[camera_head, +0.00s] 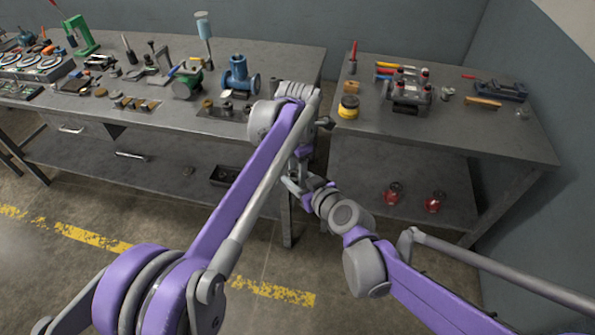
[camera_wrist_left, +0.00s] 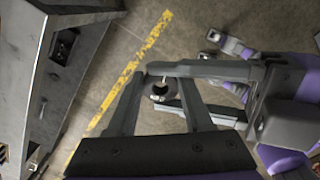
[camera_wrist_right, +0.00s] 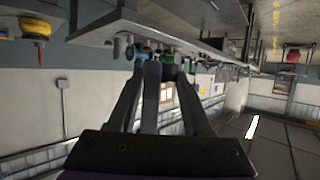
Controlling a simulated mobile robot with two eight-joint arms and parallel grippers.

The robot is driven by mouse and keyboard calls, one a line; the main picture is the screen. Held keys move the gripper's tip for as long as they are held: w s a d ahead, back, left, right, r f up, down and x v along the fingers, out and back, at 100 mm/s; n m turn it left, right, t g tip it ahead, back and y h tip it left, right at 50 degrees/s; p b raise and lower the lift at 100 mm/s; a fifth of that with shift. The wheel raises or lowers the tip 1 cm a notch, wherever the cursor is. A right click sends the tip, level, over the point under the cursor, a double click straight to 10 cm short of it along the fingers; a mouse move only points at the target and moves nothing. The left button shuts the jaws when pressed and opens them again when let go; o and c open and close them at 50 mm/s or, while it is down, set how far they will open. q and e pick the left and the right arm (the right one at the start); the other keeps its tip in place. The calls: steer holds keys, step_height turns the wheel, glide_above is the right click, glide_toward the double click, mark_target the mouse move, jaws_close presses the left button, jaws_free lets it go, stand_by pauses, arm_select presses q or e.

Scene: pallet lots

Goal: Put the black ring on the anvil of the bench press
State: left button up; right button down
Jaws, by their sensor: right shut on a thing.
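A small black ring (camera_wrist_left: 160,93) shows in the left wrist view. My right gripper (camera_wrist_left: 153,86) reaches in from the right there and is shut on it. My left gripper (camera_wrist_left: 161,74) is open, with its fingers apart on either side of the ring. In the head view both grippers meet in front of the benches, where my arms largely hide them and the ring. In the right wrist view the ring is not clear between my right fingers (camera_wrist_right: 160,72). The green bench press (camera_head: 80,36) stands at the back left of the long bench; its anvil is too small to make out.
The long grey bench (camera_head: 290,62) carries a blue vise-like casting (camera_head: 239,78), a green motor-like part (camera_head: 186,84) and several small parts. A right-hand bench (camera_head: 450,130) holds a yellow-black tin (camera_head: 348,108) and tools. Two red items (camera_head: 434,202) sit on its lower shelf.

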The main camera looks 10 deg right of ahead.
arm_select(q)
steer(key=shift+s+d, duration=0.1)
steer(key=shift+s, duration=0.05)
steer(key=c, duration=0.5)
arm_select(e)
steer(key=shift+w, duration=0.1)
arm_select(q)
jaws_close()
arm_select(e)
steer(key=shift+c, duration=1.2)
jaws_free()
